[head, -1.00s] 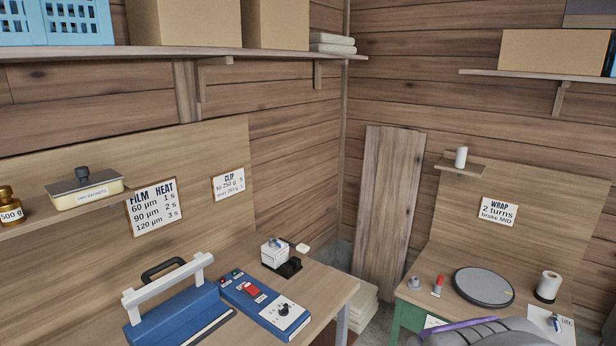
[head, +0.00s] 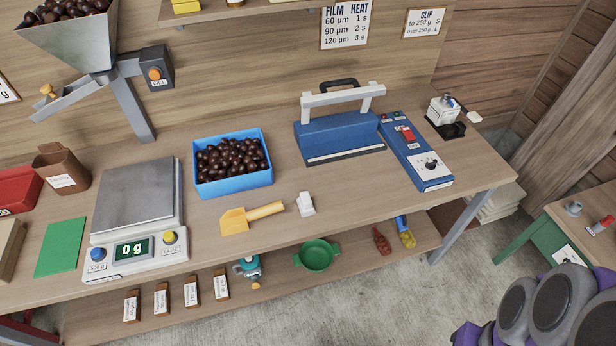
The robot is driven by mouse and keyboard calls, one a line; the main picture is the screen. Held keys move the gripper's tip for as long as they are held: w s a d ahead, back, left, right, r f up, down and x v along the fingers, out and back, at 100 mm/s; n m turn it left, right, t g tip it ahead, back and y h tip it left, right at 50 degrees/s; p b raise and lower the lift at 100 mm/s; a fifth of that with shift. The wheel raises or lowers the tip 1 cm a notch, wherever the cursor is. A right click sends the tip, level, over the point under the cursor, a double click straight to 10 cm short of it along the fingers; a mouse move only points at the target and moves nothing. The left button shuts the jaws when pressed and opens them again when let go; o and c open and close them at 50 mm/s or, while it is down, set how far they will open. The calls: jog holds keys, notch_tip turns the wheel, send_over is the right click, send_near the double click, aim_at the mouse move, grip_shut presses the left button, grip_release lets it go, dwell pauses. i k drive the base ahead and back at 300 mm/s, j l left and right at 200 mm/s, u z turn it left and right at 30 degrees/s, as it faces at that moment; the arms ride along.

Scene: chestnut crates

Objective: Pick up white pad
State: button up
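A small white block-like object (head: 306,204), the likeliest white pad in view, lies on the wooden bench near its front edge. It has a raised part on top and sits just right of a yellow scraper (head: 250,215). Nothing touches it from above. My grey and purple arm links show at the bottom right, over the floor and well apart from the white object. My gripper's fingers are not in view.
A blue tray of chestnuts (head: 232,187) and a scale (head: 135,225) reading 0 g stand to the left. A blue sealer (head: 340,138) and control box (head: 416,155) stand behind and right. A lower shelf (head: 345,262) holds a green bowl (head: 317,255). Bare bench surrounds the white object's right side.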

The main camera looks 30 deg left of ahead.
aim_at(305, 203)
jog(key=u, duration=1.4)
